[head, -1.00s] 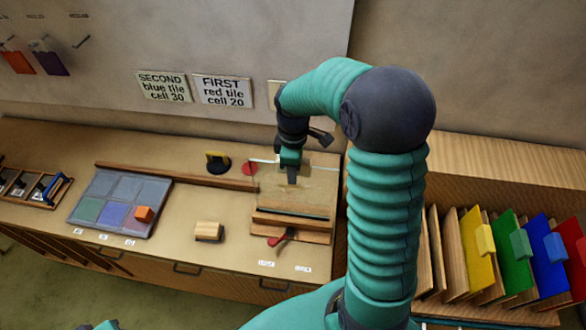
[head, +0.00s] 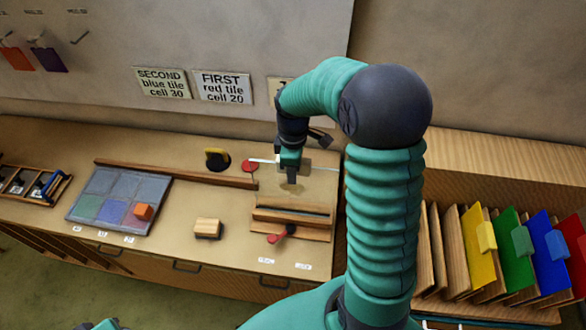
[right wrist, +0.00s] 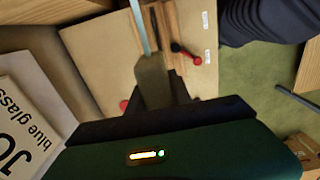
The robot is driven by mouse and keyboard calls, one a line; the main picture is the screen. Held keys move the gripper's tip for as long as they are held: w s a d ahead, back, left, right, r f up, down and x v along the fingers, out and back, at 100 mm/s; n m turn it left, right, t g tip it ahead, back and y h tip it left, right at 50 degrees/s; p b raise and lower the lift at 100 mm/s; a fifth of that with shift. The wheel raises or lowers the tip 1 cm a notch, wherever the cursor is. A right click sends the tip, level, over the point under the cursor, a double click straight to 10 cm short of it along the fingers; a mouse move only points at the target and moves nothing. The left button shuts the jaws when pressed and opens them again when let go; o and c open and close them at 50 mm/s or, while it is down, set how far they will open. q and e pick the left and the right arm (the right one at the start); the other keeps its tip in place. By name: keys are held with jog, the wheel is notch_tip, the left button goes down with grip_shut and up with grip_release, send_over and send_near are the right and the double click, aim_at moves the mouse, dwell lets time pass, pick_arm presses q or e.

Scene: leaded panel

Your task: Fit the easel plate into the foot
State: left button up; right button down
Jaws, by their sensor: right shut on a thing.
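My right gripper (head: 291,174) is shut on the tan grip of the easel plate, a thin clear pane. The wooden foot (head: 263,228) has a dark slot and a red-handled lever (head: 275,238). In the right wrist view the strip lies beside the dark slot (right wrist: 154,22), apart in the picture.
A wooden rail (head: 170,173) runs to the left of the foot. A wooden block (head: 207,229) and a tray of tiles (head: 79,207) stand farther left. A red disc (head: 249,166) lies near the gripper. Coloured panels (head: 516,252) stand in a rack at right.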

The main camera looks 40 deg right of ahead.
jog(key=shift+f+b, duration=0.85)
jog(key=shift+f, duration=0.75)
dwell(0.3)
jog(key=c, duration=1.1)
grip_release()
jog(key=shift+s+a, duration=0.1)
jog(key=shift+c, duration=0.2)
jog(key=shift+o, duration=0.3)
